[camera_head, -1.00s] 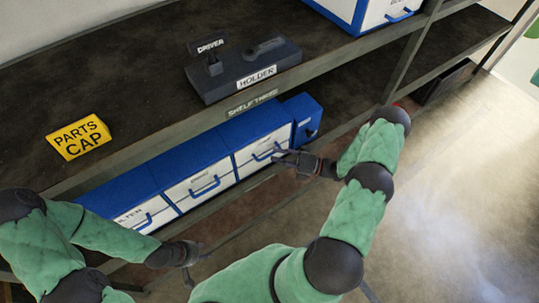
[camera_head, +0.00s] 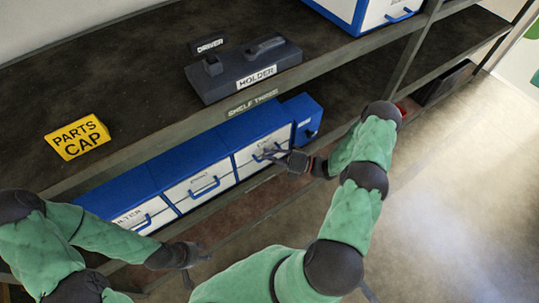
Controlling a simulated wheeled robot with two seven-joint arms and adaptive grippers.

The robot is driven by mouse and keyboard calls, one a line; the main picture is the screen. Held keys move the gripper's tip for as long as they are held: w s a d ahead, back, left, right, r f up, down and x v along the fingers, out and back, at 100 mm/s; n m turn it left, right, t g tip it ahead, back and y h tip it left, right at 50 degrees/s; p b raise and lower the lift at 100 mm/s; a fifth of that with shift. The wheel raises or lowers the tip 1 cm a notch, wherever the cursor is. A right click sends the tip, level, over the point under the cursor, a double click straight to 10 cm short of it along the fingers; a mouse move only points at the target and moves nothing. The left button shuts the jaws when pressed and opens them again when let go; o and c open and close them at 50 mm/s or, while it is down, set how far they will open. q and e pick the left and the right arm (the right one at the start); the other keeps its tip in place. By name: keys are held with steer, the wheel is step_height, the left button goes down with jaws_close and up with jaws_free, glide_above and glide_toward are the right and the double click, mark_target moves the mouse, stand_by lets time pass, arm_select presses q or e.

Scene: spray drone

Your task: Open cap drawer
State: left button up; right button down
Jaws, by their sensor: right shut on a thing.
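Three white-fronted blue drawers stand in a row on the lower shelf. The right-hand drawer (camera_head: 246,161), whose small label is hard to read and seems to say cap, is flush with its housing. Its blue handle (camera_head: 262,155) is partly hidden by my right gripper (camera_head: 275,156), which is shut on it from the right. My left gripper (camera_head: 188,255) hangs in front of the shelf, below the drawers and apart from them. Its fingers are too small and dark to read.
The middle drawer (camera_head: 199,187) and the filter drawer (camera_head: 145,215) are shut. A smaller blue box (camera_head: 303,118) stands right of the drawers. A holder (camera_head: 243,70) and a yellow parts cap sign (camera_head: 78,138) sit on the shelf above. The floor at right is clear.

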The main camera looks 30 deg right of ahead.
steer(key=s+d+p, duration=0.1)
steer(key=s+p, duration=0.2)
steer(key=s, duration=1.3)
steer(key=shift+d, duration=0.2)
steer(key=shift+w, duration=0.1)
steer(key=c, duration=1.4)
jaws_free()
steer(key=v, duration=1.2)
